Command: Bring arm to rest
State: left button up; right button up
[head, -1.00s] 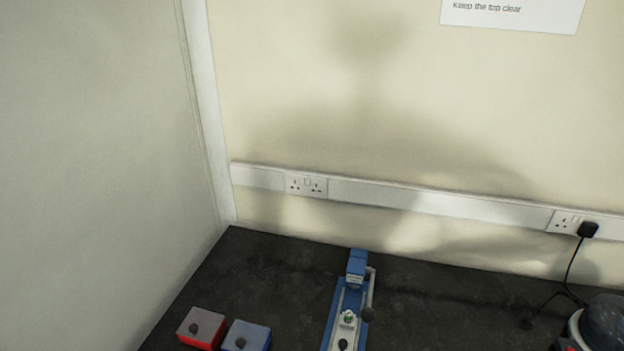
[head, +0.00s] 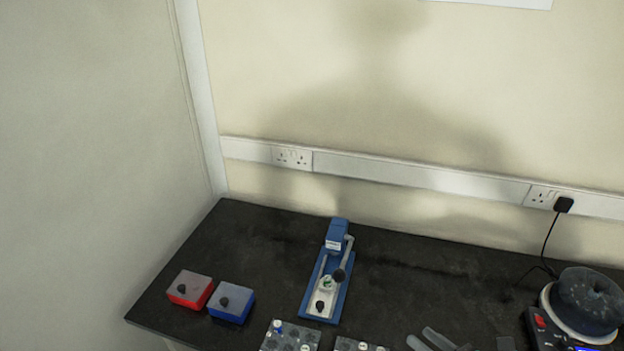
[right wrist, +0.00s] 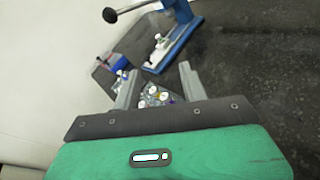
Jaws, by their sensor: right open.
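My right gripper (right wrist: 158,72) shows in the right wrist view, its two grey fingers spread wide with nothing held between them. Beyond and between the fingers is a tray of small round pieces (right wrist: 157,95), partly hidden by the gripper body. The blue lever press (head: 311,301) stands on the dark bench in the head view. Its blue frame (right wrist: 184,38) also shows past the fingertips in the right wrist view, apart from them.
A red box (head: 190,289) and a blue box (head: 231,303) sit left on the dark bench (head: 430,290). A tray of round pieces (head: 290,336) is at the lower edge. A round-topped machine (head: 585,303) stands right. Bench behind the press is bare.

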jog(key=d+m+h, duration=0.5)
jog(key=m+h, duration=0.5)
jog(key=m, duration=1.2)
jog(key=s+a+f+m+g+y, duration=0.1)
jog(key=s+a+f+m+g, duration=0.2)
jog(key=s+m+g, duration=0.35)
jog(key=s+a+f+m+g, duration=0.3)
jog(key=s+m, duration=0.5)
jog(key=s, duration=0.2)
notch_tip(320, 180, down, 31)
jog(key=g, duration=0.1)
pick_arm(q)
jog(key=shift+s+d, duration=0.3)
jog(key=shift+d, duration=0.15)
pick_arm(e)
jog(key=s+d+f, duration=0.2)
jog(key=s+f, duration=0.7)
jog(key=s+d+f+g, duration=0.1)
jog(key=s+f, duration=0.9)
jog(key=shift+d+f, duration=0.3)
jog(key=shift+d, duration=0.05)
